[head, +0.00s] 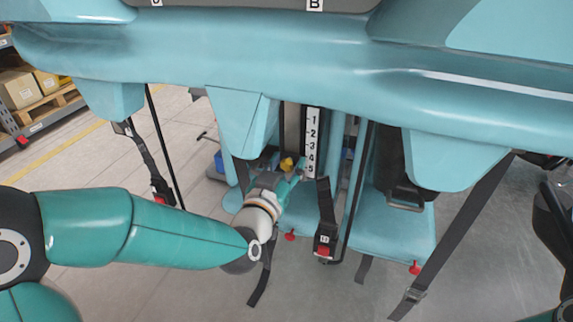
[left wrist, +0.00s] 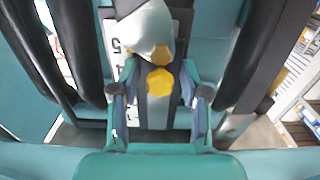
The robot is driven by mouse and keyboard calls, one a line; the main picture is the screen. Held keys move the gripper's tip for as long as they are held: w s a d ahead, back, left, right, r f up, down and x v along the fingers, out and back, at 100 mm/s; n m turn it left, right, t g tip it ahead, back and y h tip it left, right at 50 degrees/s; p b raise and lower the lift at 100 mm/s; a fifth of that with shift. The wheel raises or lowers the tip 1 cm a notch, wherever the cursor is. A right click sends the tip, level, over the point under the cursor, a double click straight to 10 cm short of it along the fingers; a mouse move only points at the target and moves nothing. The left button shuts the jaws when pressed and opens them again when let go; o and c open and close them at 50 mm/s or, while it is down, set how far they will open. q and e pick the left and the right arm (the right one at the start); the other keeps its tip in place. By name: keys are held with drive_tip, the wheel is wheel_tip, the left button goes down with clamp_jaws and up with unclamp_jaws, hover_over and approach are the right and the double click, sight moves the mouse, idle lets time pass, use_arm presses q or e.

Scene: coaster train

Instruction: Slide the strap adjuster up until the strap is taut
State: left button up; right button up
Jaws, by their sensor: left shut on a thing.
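The strap adjuster shows as a yellow piece (head: 287,163) in the head view, beside the lower numbers of a white scale (head: 312,140) marked 1 to 5. In the left wrist view a yellow six-sided piece (left wrist: 159,81) sits between my fingers, over a grey strap (left wrist: 157,112). My left gripper (head: 277,172) reaches in from below and is shut on the adjuster; its fingers (left wrist: 160,92) stand on either side of it. A dark strap end (head: 261,285) hangs below the gripper. Whether the strap is taut is hard to tell. My right gripper is not in view.
A teal seat row (head: 300,75) spans the top. A buckle with a red button (head: 323,246) hangs right of my gripper, another red buckle (head: 161,190) at left. Black straps run down at right. Shelves with boxes (head: 20,88) stand far left; the floor is open.

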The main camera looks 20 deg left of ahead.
sight(292, 145)
use_arm(q)
wheel_tip(292, 145, up, 3)
drive_tip(key=shift+r+p, duration=0.15)
drive_tip(key=shift+p, duration=0.3)
drive_tip(key=o, duration=1)
drive_tip(key=shift+c, duration=0.2)
drive_tip(key=s, duration=0.7)
drive_tip(key=shift+s+f, duration=0.2)
drive_tip(key=shift+s, duration=0.05)
drive_tip(key=shift+a, duration=0.1)
